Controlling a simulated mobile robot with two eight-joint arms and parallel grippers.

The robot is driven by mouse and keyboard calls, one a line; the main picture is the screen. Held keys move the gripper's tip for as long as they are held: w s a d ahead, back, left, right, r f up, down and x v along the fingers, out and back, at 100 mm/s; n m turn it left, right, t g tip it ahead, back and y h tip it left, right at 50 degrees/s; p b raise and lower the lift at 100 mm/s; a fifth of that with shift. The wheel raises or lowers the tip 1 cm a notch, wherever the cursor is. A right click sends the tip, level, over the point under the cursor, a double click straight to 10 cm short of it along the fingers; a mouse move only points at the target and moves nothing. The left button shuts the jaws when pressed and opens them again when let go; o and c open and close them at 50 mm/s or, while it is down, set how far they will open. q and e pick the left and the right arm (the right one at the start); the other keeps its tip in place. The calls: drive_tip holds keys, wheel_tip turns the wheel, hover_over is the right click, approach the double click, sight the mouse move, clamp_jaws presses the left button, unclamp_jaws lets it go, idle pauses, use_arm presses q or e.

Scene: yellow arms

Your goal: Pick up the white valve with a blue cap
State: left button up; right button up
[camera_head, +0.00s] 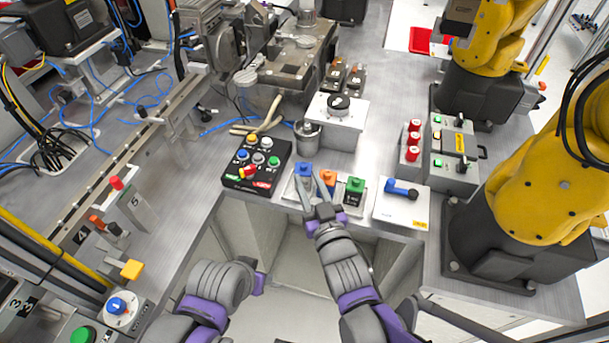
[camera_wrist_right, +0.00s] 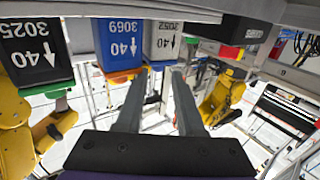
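The white valve with a blue cap (camera_head: 303,169) stands upright at the left end of a row of three valves near the table's front edge. Its white body, printed with numbers and an arrow, shows upside down in the right wrist view (camera_wrist_right: 162,38). My right gripper (camera_head: 309,187) is open and empty, in front of this valve. In the right wrist view its two fingers (camera_wrist_right: 157,90) are apart, with the white body beyond the gap between them. I cannot tell whether a finger touches it. Only part of my left arm shows, and its fingers are not visible.
A valve with an orange cap and blue body (camera_head: 328,178) and one with a green cap (camera_head: 354,186) stand close on the right. A black button box (camera_head: 256,163) is on the left. A white box with a blue handle (camera_head: 402,190) is further right.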

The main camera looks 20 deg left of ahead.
sight(305, 168)
drive_tip(key=x, duration=0.5)
drive_tip(key=shift+w+d+r, duration=0.1)
drive_tip(key=shift+w, duration=0.05)
clamp_jaws()
